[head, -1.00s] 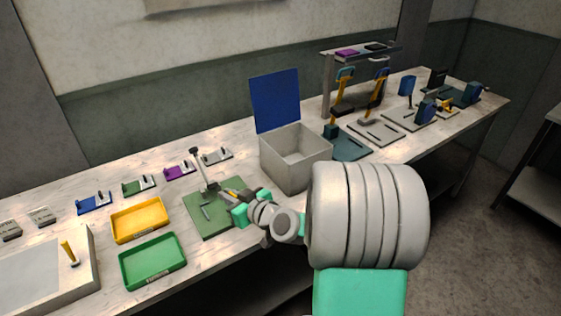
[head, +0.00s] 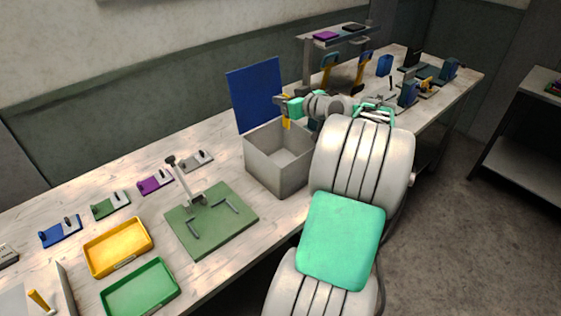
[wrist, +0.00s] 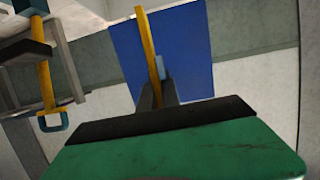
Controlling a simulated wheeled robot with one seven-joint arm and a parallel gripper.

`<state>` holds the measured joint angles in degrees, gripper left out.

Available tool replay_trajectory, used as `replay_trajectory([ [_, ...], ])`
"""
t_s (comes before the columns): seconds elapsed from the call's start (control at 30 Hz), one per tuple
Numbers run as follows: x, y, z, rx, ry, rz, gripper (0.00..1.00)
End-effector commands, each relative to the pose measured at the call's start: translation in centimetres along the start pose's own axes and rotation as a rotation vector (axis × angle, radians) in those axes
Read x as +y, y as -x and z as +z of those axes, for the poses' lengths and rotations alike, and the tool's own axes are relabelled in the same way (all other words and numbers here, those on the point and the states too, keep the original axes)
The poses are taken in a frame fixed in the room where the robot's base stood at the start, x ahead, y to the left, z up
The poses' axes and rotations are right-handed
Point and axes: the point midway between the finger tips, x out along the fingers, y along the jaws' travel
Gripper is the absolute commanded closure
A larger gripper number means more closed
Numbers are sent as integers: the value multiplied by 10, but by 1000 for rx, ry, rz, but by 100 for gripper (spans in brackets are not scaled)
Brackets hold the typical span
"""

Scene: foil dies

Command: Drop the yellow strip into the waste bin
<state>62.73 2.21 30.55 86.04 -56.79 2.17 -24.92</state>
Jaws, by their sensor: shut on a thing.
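The yellow strip (head: 286,112) hangs from my gripper (head: 283,103), which is shut on it. In the wrist view the yellow strip (wrist: 147,50) stands out from between the fingers (wrist: 158,92) of my gripper, in front of a blue panel. The waste bin is the grey open-topped box (head: 277,175) on the bench, with a raised blue panel (head: 254,93) behind it. My gripper and the strip are above the bin, near its back side. The bin's visible inside looks empty.
A green plate (head: 235,225) with an upright post stands left of the bin. A yellow tray (head: 118,247) and a green tray (head: 140,291) lie nearer the left. A grey rack (head: 307,75) with hanging yellow-and-blue tools stands just behind the bin to the right.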

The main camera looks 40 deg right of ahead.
Motion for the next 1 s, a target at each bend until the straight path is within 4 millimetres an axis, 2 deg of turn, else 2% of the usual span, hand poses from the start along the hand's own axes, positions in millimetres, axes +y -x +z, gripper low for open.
replay_trajectory([
  [0.03, 2, -2, 11, 0, -3, 3, 100],
  [0.23, 2, -10, 37, 0, -1, 3, 100],
  [0.57, 0, -13, 42, 1, 1, 0, 100],
  [0.6, 0, -13, 42, 1, 1, 0, 90],
  [0.87, -1, -13, 42, 1, 1, -1, 69],
  [1.0, -1, -13, 42, 1, 1, -1, 68],
])
